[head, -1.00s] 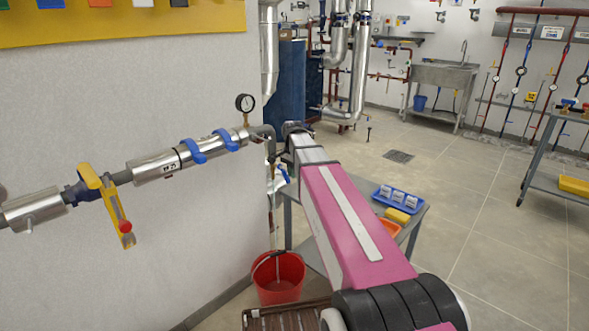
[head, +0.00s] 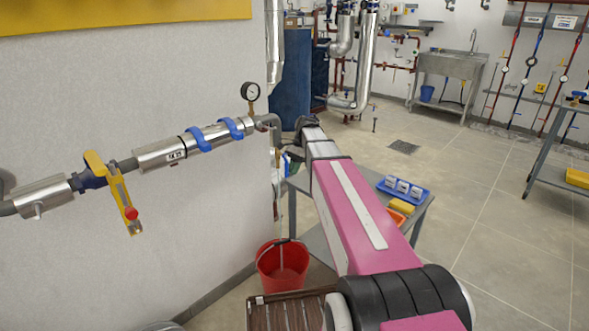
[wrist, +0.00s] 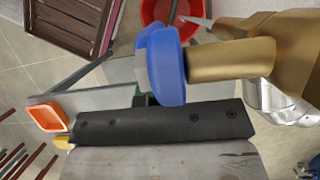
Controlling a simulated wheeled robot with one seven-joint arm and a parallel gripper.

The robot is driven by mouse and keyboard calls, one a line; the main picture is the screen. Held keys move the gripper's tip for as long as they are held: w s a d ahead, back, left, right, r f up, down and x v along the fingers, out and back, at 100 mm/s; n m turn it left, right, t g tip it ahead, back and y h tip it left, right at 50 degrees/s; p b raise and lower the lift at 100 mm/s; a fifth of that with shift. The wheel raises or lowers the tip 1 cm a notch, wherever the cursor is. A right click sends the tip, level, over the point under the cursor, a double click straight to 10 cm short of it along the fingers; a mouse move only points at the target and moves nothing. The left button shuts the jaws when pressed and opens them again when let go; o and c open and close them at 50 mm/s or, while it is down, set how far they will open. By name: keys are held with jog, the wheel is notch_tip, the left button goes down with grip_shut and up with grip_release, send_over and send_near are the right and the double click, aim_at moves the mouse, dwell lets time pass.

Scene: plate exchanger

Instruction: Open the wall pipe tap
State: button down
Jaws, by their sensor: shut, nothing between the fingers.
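The tap's blue handle (wrist: 160,68) fills the middle of the wrist view, joined to a brass-coloured body (wrist: 225,62) on its right. My gripper (wrist: 146,98) is shut and empty, its small dark tips right below the blue handle; I cannot tell whether they touch it. In the head view a bit of blue, likely the same handle (head: 286,158), shows below the pipe bend, mostly hidden by my arm. My gripper is hidden there too. The wall pipe (head: 215,135) carries a round gauge (head: 250,91) and a valve with a yellow lever (head: 125,205).
A red bucket (head: 282,268) stands on the floor below the tap, beside a brown slatted crate (head: 285,312). A grey table (head: 418,215) right of my arm holds a blue tray (head: 404,189) and an orange tray (head: 396,217). Open floor lies further right.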

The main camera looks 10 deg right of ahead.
jog(key=shift+s+a, duration=0.2)
jog(key=shift+s, duration=0.05)
jog(key=v, duration=1.1)
jog(key=shift+w+d+f, duration=0.1)
jog(key=shift+d, duration=0.05)
